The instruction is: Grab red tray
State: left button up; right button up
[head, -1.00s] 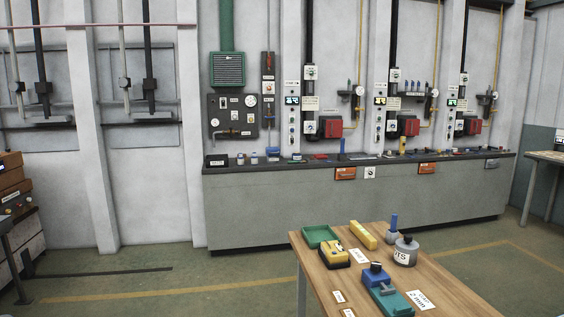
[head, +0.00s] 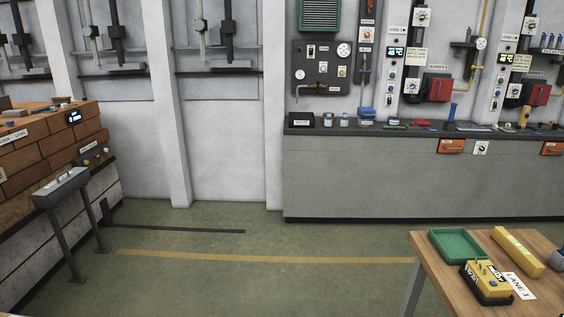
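I see no red tray for certain in the head view. A green tray (head: 462,246) lies empty on the wooden table (head: 424,262) at the lower right. A flat red item (head: 420,123) lies on the long grey counter (head: 400,180) along the back wall, too small to tell what it is. Neither of my grippers shows in the view.
A yellow and black device (head: 487,281), a yellow bar (head: 518,251) and a LANE label (head: 519,286) are on the table. A brick-sided bench (head: 40,160) and a grey stand (head: 62,190) are at the left. The green floor (head: 250,280) between is clear.

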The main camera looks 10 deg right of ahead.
aim_at(421, 123)
jog(key=i+z, duration=0.3)
jog(key=i, duration=1.65)
jog(key=i+z, duration=0.25)
jog(key=i, duration=0.25)
jog(key=i+z, duration=0.25)
jog(key=i, duration=0.2)
jog(key=i+j+z, duration=0.3)
jog(key=i, duration=0.2)
jog(key=i+j+z, duration=0.25)
jog(key=i, duration=0.2)
jog(key=i+l+z, duration=0.3)
jog(key=i+z, duration=1.1)
jog(key=i, duration=0.15)
jog(key=j, duration=0.05)
